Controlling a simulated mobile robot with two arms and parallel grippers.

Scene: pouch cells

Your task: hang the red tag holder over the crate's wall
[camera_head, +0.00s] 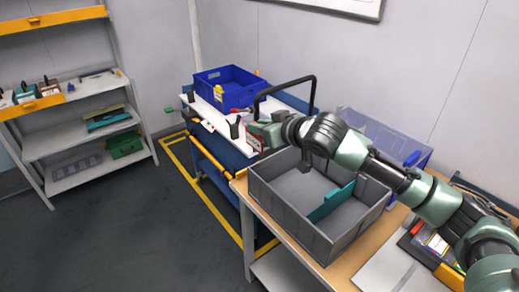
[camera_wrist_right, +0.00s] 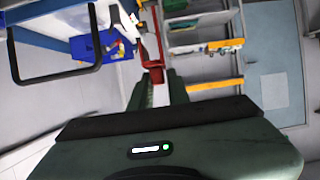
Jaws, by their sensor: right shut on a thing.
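My right gripper (camera_head: 256,132) reaches in from the right and is shut on the red tag holder (camera_head: 252,142), held up beyond the grey crate's far left wall. Only part of the holder shows in the head view. In the right wrist view the red tag holder (camera_wrist_right: 150,45) stands out as a red frame past the fingertips (camera_wrist_right: 157,78). The grey crate (camera_head: 290,215) stands on the wooden table with a teal divider inside. A blue crate (camera_head: 214,94) stands on the cart further back; it also shows in the right wrist view (camera_wrist_right: 88,47). My left gripper is not in view.
The cart (camera_head: 222,150) has a black handle (camera_head: 315,95) rising near my right arm. A clear bin (camera_head: 385,140) stands behind the arm. Small items lie on the table's right (camera_head: 425,240). Shelves (camera_head: 80,135) stand at left; the floor between is clear.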

